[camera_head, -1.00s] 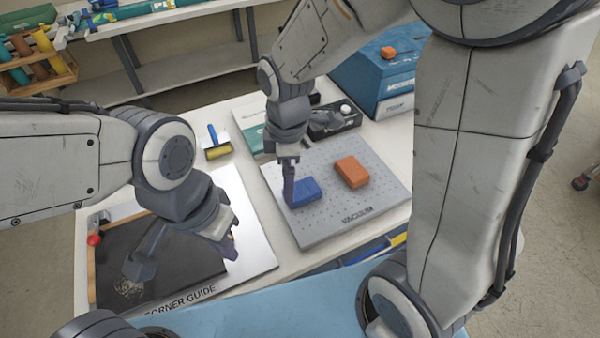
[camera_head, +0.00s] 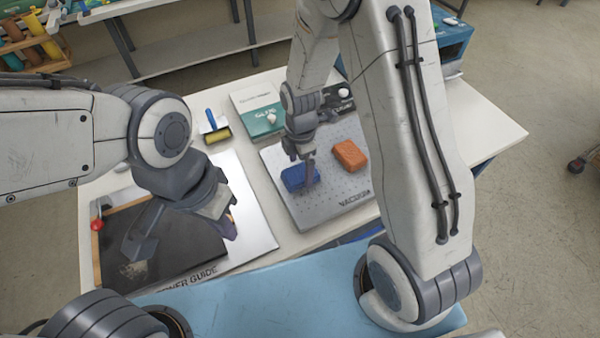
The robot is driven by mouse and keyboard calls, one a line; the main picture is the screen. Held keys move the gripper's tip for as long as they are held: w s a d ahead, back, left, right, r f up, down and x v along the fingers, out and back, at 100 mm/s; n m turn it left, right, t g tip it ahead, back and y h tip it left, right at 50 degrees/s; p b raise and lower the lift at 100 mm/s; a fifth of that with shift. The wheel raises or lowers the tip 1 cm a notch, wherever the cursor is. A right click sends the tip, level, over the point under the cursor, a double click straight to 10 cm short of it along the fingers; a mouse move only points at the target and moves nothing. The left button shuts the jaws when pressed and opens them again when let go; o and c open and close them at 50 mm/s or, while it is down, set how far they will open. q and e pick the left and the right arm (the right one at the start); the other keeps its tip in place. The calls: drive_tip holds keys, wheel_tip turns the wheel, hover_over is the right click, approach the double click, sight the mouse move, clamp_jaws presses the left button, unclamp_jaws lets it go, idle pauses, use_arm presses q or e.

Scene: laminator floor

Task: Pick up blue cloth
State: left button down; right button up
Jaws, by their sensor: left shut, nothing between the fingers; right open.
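The blue cloth (camera_head: 293,179), a folded block-like pad, lies on the left part of the grey perforated vacuum plate (camera_head: 296,215). My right gripper (camera_head: 309,181) points down at the cloth, its finger in front of the cloth's right half. It is open; only one finger shows clearly, and I cannot tell whether it touches the cloth. My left gripper (camera_head: 228,229) is shut and empty, above the corner guide board (camera_head: 262,240) to the left.
An orange block (camera_head: 350,155) lies on the plate close right of the cloth. A yellow roller (camera_head: 216,132), a green-and-white box (camera_head: 258,110) and a dark tray (camera_head: 338,98) stand behind. A red knob (camera_head: 97,225) is on the board's left. The table's right end (camera_head: 480,130) is clear.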

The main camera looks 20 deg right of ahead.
drive_tip(key=shift+f, duration=1.25)
drive_tip(key=c, duration=1.4)
drive_tip(key=shift+r, duration=0.15)
drive_tip(key=shift+r, duration=0.6)
wheel_tip(320, 180, up, 3)
drive_tip(key=shift+w+f+b, duration=0.1)
drive_tip(key=shift+b, duration=0.4)
drive_tip(key=s+d+r+b, duration=0.1)
drive_tip(key=s+d+r, duration=0.3)
drive_tip(key=d, duration=0.7)
wheel_tip(320, 180, up, 3)
drive_tip(key=shift+f+b, duration=0.1)
drive_tip(key=shift+b, duration=0.3)
